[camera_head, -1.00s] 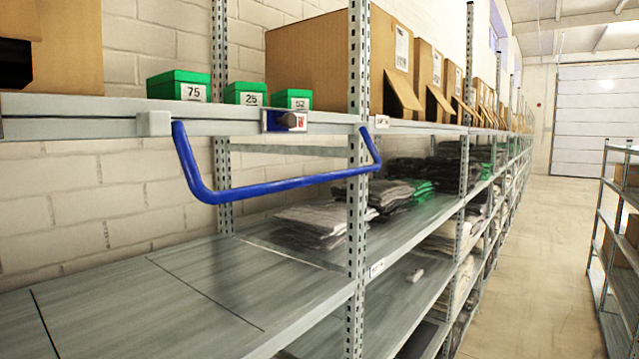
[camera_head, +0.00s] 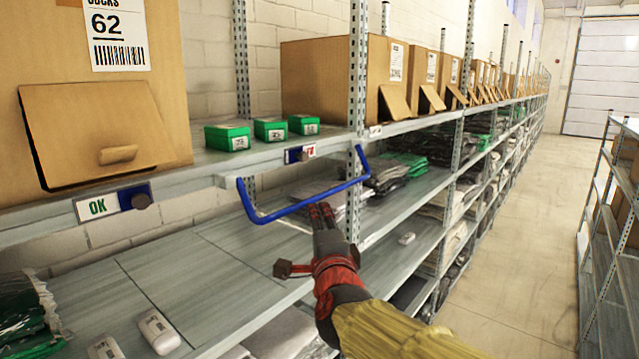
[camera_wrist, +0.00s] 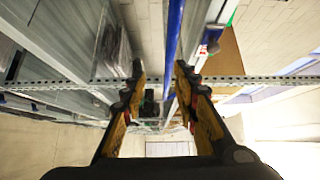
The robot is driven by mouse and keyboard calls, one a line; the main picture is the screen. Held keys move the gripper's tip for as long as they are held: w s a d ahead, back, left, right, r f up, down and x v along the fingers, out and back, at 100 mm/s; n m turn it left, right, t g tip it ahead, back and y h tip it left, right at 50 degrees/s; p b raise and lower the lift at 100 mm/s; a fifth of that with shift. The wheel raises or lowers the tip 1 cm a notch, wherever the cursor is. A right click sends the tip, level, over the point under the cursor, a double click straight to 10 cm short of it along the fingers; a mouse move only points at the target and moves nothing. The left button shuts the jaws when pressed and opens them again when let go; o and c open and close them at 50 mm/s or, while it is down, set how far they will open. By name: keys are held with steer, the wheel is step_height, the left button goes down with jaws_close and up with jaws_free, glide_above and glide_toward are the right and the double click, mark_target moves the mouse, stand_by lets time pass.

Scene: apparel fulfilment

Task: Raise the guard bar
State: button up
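The blue guard bar (camera_head: 300,208) is a U-shaped tube hanging from the front edge of the upper shelf (camera_head: 280,158), with its crosspiece below that edge. My gripper (camera_head: 322,207) is just below the right part of the crosspiece, pointing up and away from the head camera. In the wrist view the two fingers of my gripper (camera_wrist: 160,70) stand apart with nothing held. The blue bar (camera_wrist: 173,38) runs lengthwise in that view, lined up with the gap between the fingers, nearer the right finger. I cannot tell whether a finger touches it.
Three green boxes (camera_head: 270,130) stand on the upper shelf above the bar, with cardboard boxes (camera_head: 325,78) on either side. A perforated upright (camera_head: 354,110) stands close to the bar's right end. The lower shelf (camera_head: 190,270) is mostly bare. The aisle (camera_head: 510,230) at right is clear.

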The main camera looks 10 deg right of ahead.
mark_target(319, 200)
steer(key=w, duration=0.1)
steer(key=w+r+m, duration=0.1)
steer(key=w+d+h, duration=0.1)
steer(key=shift+d+r+p, duration=0.1)
steer(key=shift+r+p, duration=0.15)
steer(key=shift+p, duration=0.1)
steer(key=w, duration=0.4)
steer(key=w+d+p, duration=0.1)
steer(key=w, duration=0.1)
steer(key=shift+w+r, duration=0.1)
steer(key=shift+w, duration=0.1)
steer(key=shift+s, duration=0.1)
steer(key=shift+c, duration=0.2)
steer(key=c, duration=0.7)
jaws_close()
